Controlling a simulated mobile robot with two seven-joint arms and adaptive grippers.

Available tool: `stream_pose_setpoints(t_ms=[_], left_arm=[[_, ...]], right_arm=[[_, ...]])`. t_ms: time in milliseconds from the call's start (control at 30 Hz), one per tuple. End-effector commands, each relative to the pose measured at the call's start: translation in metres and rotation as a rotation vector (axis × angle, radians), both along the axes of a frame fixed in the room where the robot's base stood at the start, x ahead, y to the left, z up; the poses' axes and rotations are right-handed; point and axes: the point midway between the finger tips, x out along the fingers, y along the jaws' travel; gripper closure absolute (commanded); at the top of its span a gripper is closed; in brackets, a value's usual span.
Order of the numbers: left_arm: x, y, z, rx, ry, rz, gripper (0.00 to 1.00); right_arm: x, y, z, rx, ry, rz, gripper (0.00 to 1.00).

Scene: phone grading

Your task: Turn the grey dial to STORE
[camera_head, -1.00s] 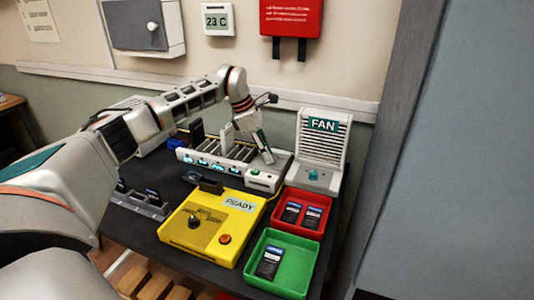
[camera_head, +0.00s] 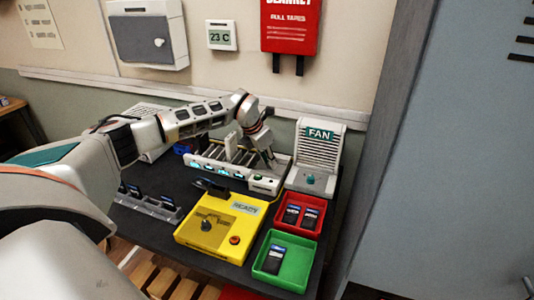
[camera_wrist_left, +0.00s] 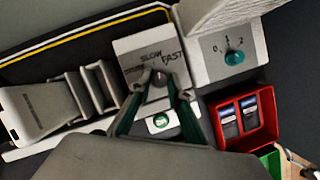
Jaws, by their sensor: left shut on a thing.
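The grey dial (camera_wrist_left: 160,79) sits on a pale panel (camera_wrist_left: 127,46) in the left wrist view. SLOW and FAST are readable above it, and a partly covered label, likely STORE, is at its left. My left gripper (camera_wrist_left: 161,82) has its fingertips on both sides of the dial and is shut on it. In the head view my left gripper (camera_head: 269,164) reaches down onto the right end of the slotted rack (camera_head: 265,184); the dial is hidden there. My right gripper is not in view.
A fan unit (camera_head: 318,150) with a teal knob stands right of the rack. A red tray (camera_head: 301,228) and a green tray (camera_head: 303,268) hold phones. A yellow READY box (camera_head: 217,240) is in front, with a phone stand (camera_head: 148,206) to its left.

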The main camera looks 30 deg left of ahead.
Motion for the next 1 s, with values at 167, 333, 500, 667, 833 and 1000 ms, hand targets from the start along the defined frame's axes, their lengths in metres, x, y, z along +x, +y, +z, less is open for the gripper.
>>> stream_pose_setpoints(t_ms=[167,333,500,667,833,1000], left_arm=[[-0.001,-0.003,0.003,0.0,0.002,0.164,1.0],[-0.001,-0.004,0.001,0.0,0.002,0.328,1.0],[0.0,-0.006,0.001,0.0,0.001,0.488,1.0],[0.001,-0.007,0.0,-0.001,0.001,0.627,1.0],[0.001,-0.007,0.0,-0.001,0.001,0.752,1.0],[0.001,-0.007,0.0,-0.001,0.001,0.843,1.0]], right_arm=[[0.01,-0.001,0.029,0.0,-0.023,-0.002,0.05],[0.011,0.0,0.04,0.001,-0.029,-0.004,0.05],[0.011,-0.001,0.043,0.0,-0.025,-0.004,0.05],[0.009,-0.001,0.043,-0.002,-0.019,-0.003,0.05],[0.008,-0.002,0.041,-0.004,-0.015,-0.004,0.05],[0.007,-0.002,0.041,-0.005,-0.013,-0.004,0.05]])
